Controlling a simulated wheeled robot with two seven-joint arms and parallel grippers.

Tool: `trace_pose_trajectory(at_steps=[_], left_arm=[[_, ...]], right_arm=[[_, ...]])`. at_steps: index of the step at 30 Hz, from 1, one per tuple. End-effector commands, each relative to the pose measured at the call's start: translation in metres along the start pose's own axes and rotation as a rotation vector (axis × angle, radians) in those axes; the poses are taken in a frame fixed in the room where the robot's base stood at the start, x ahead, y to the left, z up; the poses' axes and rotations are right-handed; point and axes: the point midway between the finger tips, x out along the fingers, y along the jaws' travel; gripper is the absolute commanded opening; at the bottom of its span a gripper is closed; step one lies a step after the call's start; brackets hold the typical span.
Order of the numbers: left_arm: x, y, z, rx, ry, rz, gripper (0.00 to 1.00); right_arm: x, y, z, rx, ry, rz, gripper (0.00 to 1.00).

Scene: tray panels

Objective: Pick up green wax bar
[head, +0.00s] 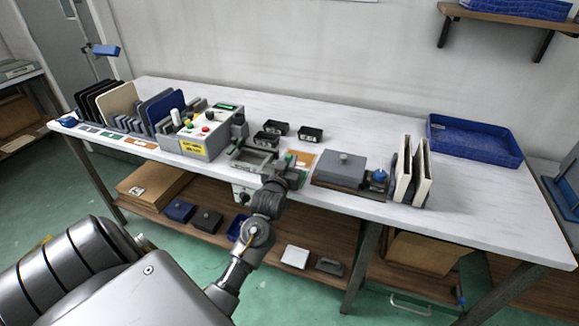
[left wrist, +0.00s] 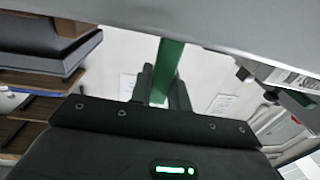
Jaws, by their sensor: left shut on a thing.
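The green wax bar (left wrist: 168,66) shows in the left wrist view as a narrow green strip between my gripper's dark fingers. My left gripper (left wrist: 163,92) is shut on it. In the head view my left gripper (head: 284,168) is at the front edge of the white workbench, between a grey frame-like fixture and a grey block with a knob. The bar cannot be made out clearly in the head view. My right gripper is not in view.
A grey control box (head: 205,133) stands left of my gripper, with upright panels (head: 122,102) beyond it. Small black bins (head: 310,134) sit behind. Right are the knobbed grey block (head: 340,168), upright cream panels (head: 403,170) and a blue tray (head: 475,150). The bench's right end is clear.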

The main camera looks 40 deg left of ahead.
Motion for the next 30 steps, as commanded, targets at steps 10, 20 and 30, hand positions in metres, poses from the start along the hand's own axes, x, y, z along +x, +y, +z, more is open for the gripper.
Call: trace_pose_trajectory(at_steps=[10, 20, 30], left_arm=[[0.0, 0.0, -0.007, 0.0, 0.003, 0.0, 0.0], [-0.015, -0.019, -0.062, 0.003, 0.007, -0.001, 0.0], [-0.065, -0.076, -0.113, 0.01, 0.002, 0.0, 0.0]], right_arm=[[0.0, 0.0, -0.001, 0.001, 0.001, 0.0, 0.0], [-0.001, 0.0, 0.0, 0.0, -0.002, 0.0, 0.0], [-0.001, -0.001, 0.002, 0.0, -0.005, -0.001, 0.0]])
